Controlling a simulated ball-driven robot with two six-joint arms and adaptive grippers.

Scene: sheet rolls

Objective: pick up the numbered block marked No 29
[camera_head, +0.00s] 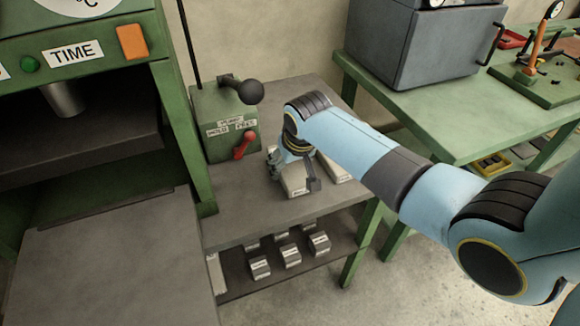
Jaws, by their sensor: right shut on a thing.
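My right gripper (294,176) is at the top of the small grey table (235,210), with its fingers on either side of a pale block (297,189). It is shut on this block, which is at or just above the tabletop; I cannot tell which. The block's front has a small label, too small to read, and the gripper hides part of the block. Several grey blocks with white labels, such as one at the front left (260,267), stand on the shelf below. Their numbers cannot be read. My left gripper is not in view.
A green control box (222,125) with a black-knobbed lever and a red handle (244,146) stands left of my gripper. A pale flat thing (337,170) lies to its right. A green press is at the left, and a green bench (440,115) with a grey oven (415,50) at the right.

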